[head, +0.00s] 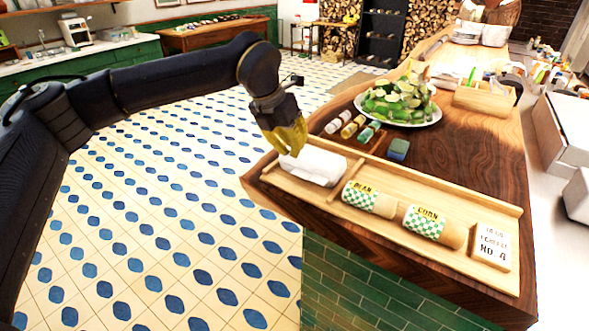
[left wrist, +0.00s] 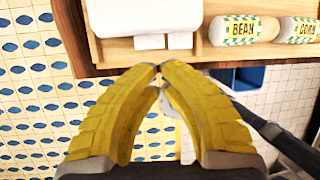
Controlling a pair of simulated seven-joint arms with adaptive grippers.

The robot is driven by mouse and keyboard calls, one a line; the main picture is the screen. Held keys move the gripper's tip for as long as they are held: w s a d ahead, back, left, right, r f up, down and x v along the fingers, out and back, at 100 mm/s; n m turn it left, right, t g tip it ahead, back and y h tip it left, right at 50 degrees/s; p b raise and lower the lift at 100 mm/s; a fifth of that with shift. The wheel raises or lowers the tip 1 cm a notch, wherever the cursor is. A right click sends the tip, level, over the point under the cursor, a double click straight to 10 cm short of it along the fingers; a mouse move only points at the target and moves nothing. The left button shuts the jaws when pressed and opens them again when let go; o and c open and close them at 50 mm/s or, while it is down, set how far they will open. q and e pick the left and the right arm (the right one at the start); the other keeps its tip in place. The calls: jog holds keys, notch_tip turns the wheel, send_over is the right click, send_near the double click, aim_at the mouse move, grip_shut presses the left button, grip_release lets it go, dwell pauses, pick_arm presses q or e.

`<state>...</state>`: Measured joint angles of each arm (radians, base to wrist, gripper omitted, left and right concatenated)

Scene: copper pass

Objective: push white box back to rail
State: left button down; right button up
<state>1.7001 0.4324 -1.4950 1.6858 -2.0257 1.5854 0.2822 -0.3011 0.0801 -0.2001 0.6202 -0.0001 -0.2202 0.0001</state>
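The white box (head: 313,166) lies in the left compartment of a long wooden tray (head: 440,185) with raised rails, on the counter's near edge. My left gripper (head: 291,150) is over the tray's left end, with its yellow fingers at the box's left side in the head view. In the left wrist view the box (left wrist: 150,16) is beyond the fingertips (left wrist: 158,68), which are together with nothing seen held between them. I cannot tell whether they touch the box. My right gripper is not in view.
A bean roll (head: 369,199) and a corn roll (head: 434,226) lie right of the box in the tray, then a lettered block (head: 491,246). Behind are small jars (head: 352,127), a blue-green block (head: 398,148) and a plate of greens (head: 398,103). Tiled floor lies left.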

aim_at(299, 174)
pick_arm(q)
jog(key=shift+m+y, duration=0.3)
jog(key=shift+y, duration=0.6)
jog(key=f, duration=0.9)
jog(key=shift+a+f, duration=0.1)
jog(key=shift+a, duration=0.25)
jog(key=shift+w+d+f, duration=0.15)
jog(key=shift+w+d, duration=0.4)
jog(key=shift+w, duration=0.3)
jog(key=shift+w+d, duration=0.6)
jog(key=shift+w, duration=0.35)
